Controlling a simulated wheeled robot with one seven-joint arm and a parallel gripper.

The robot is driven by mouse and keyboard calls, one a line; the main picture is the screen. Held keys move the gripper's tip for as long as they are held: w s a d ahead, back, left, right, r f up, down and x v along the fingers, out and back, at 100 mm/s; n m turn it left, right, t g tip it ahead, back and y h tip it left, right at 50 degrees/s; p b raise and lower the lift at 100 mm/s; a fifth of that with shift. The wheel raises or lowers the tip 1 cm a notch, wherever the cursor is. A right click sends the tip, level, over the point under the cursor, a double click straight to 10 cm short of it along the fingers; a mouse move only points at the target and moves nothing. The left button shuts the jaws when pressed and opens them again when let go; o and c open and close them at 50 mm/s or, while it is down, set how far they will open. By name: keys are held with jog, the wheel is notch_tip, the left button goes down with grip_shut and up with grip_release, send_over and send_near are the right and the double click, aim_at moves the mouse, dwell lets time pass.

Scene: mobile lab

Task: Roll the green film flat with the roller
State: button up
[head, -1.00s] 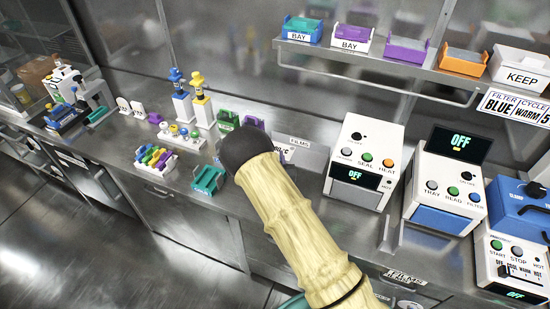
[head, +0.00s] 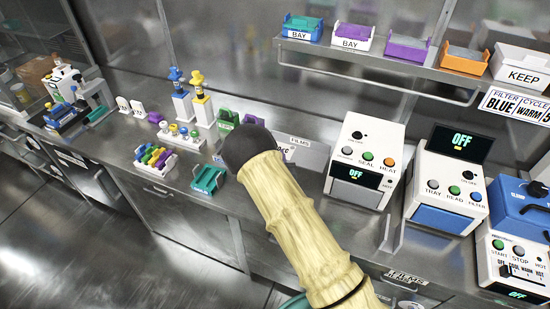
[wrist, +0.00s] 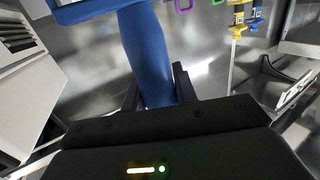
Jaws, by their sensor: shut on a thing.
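In the wrist view, my gripper (wrist: 157,95) is shut on a blue handle (wrist: 148,50). The handle joins a wider blue part at the top left edge, and I take it to be the roller. The roller's far end is cut off by the frame. In the head view, my arm hides the gripper and roller. I cannot make out the green film for certain. A green item (head: 228,117) stands at the back of the counter beside a purple one, partly behind my arm. Green and purple loops also show at the top of the wrist view.
A white bin marked FILMS (head: 308,152) stands behind my arm. White machines (head: 365,160) fill the counter to the right. A shelf with coloured trays (head: 408,48) hangs above.

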jog(key=shift+w+d+f, duration=0.1)
jog(key=shift+w, duration=0.05)
jog(key=shift+w, duration=0.2)
dwell(0.3)
jog(key=shift+b, duration=0.35)
jog(key=shift+w+d, duration=0.15)
jog(key=shift+w, duration=0.1)
jog(key=shift+s+b, duration=0.1)
jog(key=shift+b, duration=0.2)
jog(key=shift+s+a, duration=0.25)
jog(key=shift+s, duration=0.35)
